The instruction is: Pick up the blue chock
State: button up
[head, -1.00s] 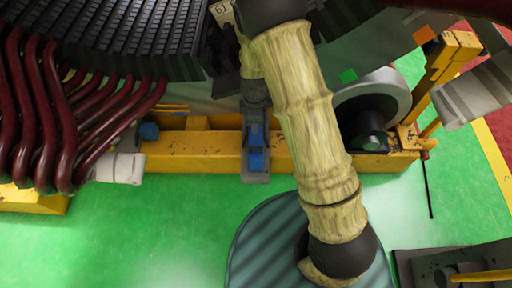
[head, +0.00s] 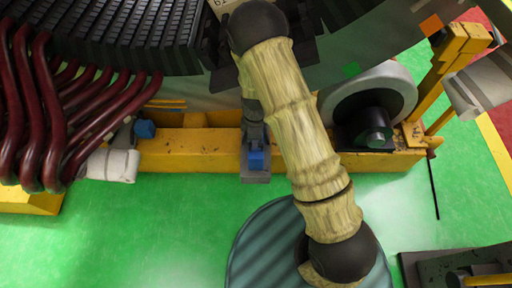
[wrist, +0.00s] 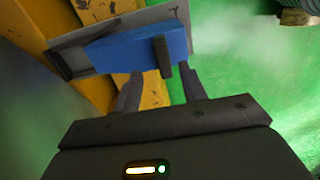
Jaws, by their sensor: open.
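The blue chock (head: 257,160) lies on a grey plate (head: 257,179) at the yellow beam, left of my arm in the head view. In the wrist view the blue chock (wrist: 120,50) fills the upper middle, with a dark bar across its right part. My gripper (wrist: 160,72) is open. Its two fingers point at the chock's near edge and nothing is seen held between them. Whether the tips touch the chock cannot be told. In the head view my gripper hides part of the chock.
A yellow beam (head: 195,152) runs along the green floor. Dark red tubes (head: 50,110) stand at the left, with a second blue piece (head: 145,129) beside them. A grey wheel-like part (head: 385,80) stands to the right. The floor in front is clear.

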aim_at(255, 156)
jog(key=shift+f, duration=0.1)
jog(key=f+b, duration=0.2)
jog(key=f, duration=0.1)
jog(key=f+b, duration=0.1)
jog(key=f, duration=0.1)
jog(key=shift+s+d+f, duration=0.1)
jog(key=shift+s+d, duration=0.05)
jog(key=shift+s, duration=0.1)
dwell(0.5)
grip_shut()
